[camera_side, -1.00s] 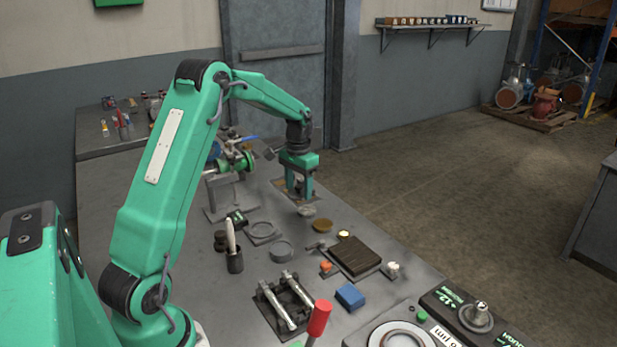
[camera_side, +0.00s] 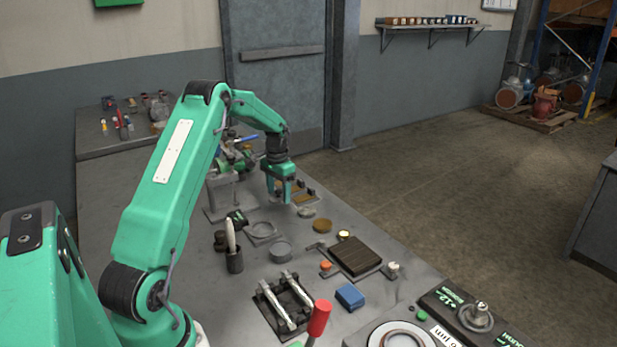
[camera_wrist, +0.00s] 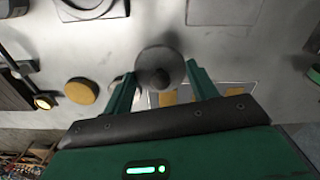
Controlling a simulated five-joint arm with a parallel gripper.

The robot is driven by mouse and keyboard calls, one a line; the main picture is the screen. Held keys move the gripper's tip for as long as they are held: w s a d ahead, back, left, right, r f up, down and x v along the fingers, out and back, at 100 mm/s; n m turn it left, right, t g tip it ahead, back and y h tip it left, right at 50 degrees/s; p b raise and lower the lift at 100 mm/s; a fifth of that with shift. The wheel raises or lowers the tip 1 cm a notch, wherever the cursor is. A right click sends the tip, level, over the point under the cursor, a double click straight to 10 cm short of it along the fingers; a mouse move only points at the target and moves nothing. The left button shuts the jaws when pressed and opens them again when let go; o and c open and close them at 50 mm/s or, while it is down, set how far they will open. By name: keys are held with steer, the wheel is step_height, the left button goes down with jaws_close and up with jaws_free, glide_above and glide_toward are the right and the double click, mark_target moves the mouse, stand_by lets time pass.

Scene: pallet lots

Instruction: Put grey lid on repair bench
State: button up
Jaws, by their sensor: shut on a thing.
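My gripper (camera_wrist: 162,74) has a round grey lid (camera_wrist: 160,58) with a dark knob between its fingertips in the wrist view. In the side view my gripper (camera_side: 281,198) is low over the far part of the grey workbench (camera_side: 130,230), and the lid is not clear there. A separate pale disc (camera_side: 307,212) lies on the bench just right of my gripper. No label shows which surface is the repair bench.
A tray with brass-coloured pieces (camera_side: 303,191) lies behind my gripper. A valve stand (camera_side: 218,190) is to its left. A brass disc (camera_side: 322,226), a ring on a plate (camera_side: 263,231), a grey ring (camera_side: 281,251) and a dark board (camera_side: 355,257) are nearer.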

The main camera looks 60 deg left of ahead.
mark_target(279, 194)
steer(key=shift+f, duration=1.85)
steer(key=shift+f, duration=0.2)
steer(key=o, duration=1)
steer(key=shift+c, duration=0.2)
steer(key=shift+r, duration=0.15)
step_height(279, 194, up, 12)
